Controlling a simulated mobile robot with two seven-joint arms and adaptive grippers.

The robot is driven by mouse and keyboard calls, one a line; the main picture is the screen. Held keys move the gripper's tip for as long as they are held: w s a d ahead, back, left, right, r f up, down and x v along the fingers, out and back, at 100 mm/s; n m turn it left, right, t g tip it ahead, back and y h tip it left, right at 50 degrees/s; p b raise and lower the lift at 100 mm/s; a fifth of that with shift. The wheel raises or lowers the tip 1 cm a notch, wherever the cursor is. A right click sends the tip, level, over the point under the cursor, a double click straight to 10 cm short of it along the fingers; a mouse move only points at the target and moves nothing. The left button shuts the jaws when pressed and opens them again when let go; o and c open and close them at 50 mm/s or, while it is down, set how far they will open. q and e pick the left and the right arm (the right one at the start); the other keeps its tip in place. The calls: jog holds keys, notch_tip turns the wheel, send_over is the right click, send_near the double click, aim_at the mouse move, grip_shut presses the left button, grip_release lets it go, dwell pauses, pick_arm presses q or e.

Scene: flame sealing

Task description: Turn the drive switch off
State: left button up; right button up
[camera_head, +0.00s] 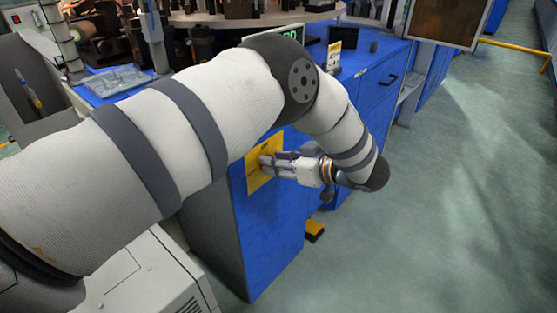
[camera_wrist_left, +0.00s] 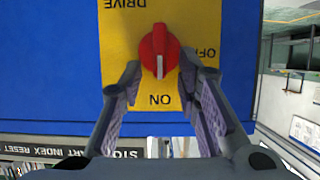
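The drive switch is a red rotary knob (camera_wrist_left: 159,50) on a yellow plate (camera_wrist_left: 117,40) on a blue cabinet face. The plate's lettering appears upside down in the left wrist view: DRIVE above, OFF to the right, ON below. The knob's white mark points down toward ON. My left gripper (camera_wrist_left: 160,68) is open, its fingertips on either side of the knob with small gaps; contact is not clear. In the head view my left gripper (camera_head: 266,162) is in front of the yellow plate (camera_head: 256,179), and the knob is hidden. My right gripper is not in view.
The blue cabinet (camera_head: 270,240) has drawers with handles on its right part. A small yellow and black item (camera_head: 314,231) is low beside it. Labelled lettering, including STOP and START INDEX RESET, shows below in the wrist view. The green floor (camera_head: 440,200) at right is clear.

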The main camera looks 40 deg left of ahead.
pick_arm(q)
grip_shut()
jog(key=shift+s+f+n+t+y+p, duration=0.45)
jog(key=shift+n+t+p, duration=0.6)
jog(key=shift+n, duration=1.15)
jog(key=shift+s+f+n+t+y+p, duration=0.55)
jog(key=shift+n+t, duration=0.8)
jog(key=shift+n, duration=0.85)
jog(key=shift+s+f+n+t+y+p, duration=0.35)
jog(key=shift+n+t+p, duration=0.75)
jog(key=shift+n, duration=1.1)
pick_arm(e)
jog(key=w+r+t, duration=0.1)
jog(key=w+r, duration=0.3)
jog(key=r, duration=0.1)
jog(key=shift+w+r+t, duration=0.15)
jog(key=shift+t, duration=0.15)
